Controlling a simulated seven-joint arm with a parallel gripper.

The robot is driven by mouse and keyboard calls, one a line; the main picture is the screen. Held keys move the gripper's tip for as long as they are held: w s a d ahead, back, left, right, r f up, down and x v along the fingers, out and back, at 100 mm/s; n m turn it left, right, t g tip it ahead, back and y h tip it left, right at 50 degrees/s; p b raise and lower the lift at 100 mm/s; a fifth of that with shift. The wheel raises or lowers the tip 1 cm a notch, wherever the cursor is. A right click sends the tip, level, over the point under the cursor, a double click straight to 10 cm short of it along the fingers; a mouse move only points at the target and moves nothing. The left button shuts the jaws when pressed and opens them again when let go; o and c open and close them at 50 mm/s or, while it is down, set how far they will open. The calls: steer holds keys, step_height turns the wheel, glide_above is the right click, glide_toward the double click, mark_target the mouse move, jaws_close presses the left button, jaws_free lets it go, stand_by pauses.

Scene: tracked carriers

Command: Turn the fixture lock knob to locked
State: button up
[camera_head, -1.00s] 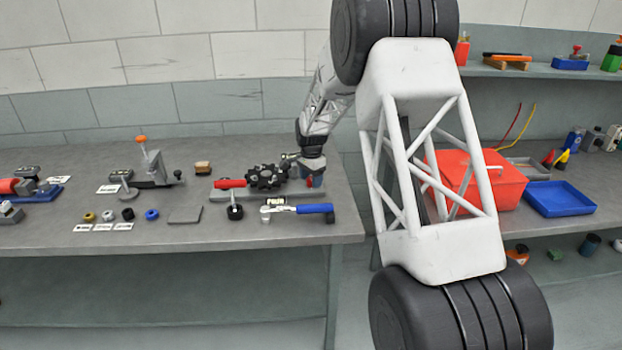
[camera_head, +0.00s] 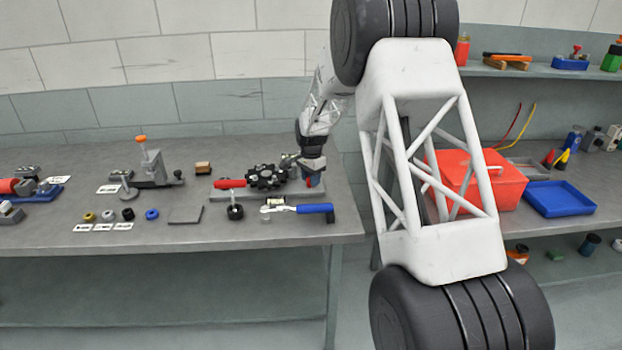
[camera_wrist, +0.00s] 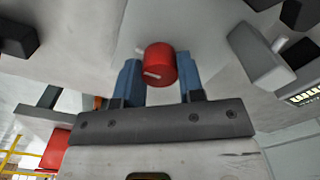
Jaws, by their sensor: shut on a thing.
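A round red knob (camera_wrist: 160,65) with a white pointer mark is in the wrist view. My gripper (camera_wrist: 158,78) has its two blue fingers on either side of the knob and is shut on it. The white mark points toward the lower left of the picture. In the head view my gripper (camera_head: 313,180) reaches down to the right end of the grey fixture plate (camera_head: 228,196) on the bench. A toothed black wheel (camera_head: 268,177) sits on that plate, with a red handle (camera_head: 230,184) at its left. My wrist mostly hides the knob in the head view.
A blue-handled tool (camera_head: 314,208) and a black knob (camera_head: 235,211) lie in front of the fixture. A toggle clamp (camera_head: 152,170) stands to its left. A red bin (camera_head: 500,182) and a blue tray (camera_head: 560,198) are right.

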steer(key=n, duration=0.8)
steer(key=shift+n, duration=0.3)
steer(key=n, duration=0.4)
steer(key=shift+r+n, duration=0.1)
steer(key=shift+n, duration=0.2)
steer(key=n, duration=0.4)
steer(key=shift+n, duration=0.3)
steer(key=o, duration=0.9)
